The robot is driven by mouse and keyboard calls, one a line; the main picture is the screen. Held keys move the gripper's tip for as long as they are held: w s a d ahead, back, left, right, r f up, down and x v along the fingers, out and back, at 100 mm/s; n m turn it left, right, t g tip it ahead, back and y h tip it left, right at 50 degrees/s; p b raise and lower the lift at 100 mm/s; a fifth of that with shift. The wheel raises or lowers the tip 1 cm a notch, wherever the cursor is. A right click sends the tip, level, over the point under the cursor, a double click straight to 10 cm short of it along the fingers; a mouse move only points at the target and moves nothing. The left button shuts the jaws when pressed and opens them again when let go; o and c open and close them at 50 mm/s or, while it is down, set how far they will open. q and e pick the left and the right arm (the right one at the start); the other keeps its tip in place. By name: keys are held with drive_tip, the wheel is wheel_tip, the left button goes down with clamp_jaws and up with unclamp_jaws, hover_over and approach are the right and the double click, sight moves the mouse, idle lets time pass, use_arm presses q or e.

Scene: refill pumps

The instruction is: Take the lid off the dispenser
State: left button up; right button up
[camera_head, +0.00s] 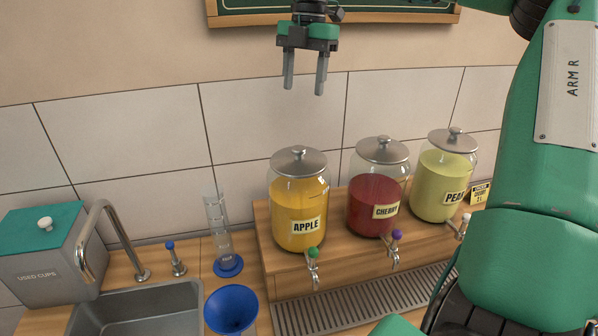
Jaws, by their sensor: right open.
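Three glass dispensers with grey metal lids stand in a row on a wooden step. The apple dispenser (299,213) holds yellow-orange juice, and its lid (299,162) is seated on top with a round knob. The cherry dispenser (374,200) holds red juice under its lid (382,151). The pear dispenser (441,190) holds yellow-green juice under its lid (452,141). My right gripper (304,90) is open and empty, fingers pointing down, above the apple lid in the picture and apart from it. My left gripper is not in view.
A wooden step (335,281) carries the dispensers, with taps at its front above a drip grate (350,303). A clear measuring cylinder (217,225), blue funnel (231,308), sink (135,310), faucet (92,235) and used-cups bin (45,258) are at left. My right arm covers the right side.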

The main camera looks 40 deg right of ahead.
drive_tip(key=p, duration=0.3)
hover_over(299, 147)
drive_tip(key=d, duration=0.1)
drive_tip(key=f, duration=0.9)
drive_tip(key=shift+w, duration=0.3)
drive_tip(key=shift+s+a+f+p, duration=0.2)
drive_tip(key=shift+f+p, duration=0.15)
drive_tip(key=shift+p, duration=0.15)
drive_tip(key=f+p, duration=0.2)
drive_tip(key=f, duration=0.1)
drive_tip(key=shift+s+a, duration=0.15)
drive_tip(key=shift+a, duration=0.05)
drive_tip(key=shift+f, duration=0.7)
drive_tip(key=shift+a, duration=0.1)
drive_tip(key=shift+c, duration=0.2)
drive_tip(key=c, duration=1)
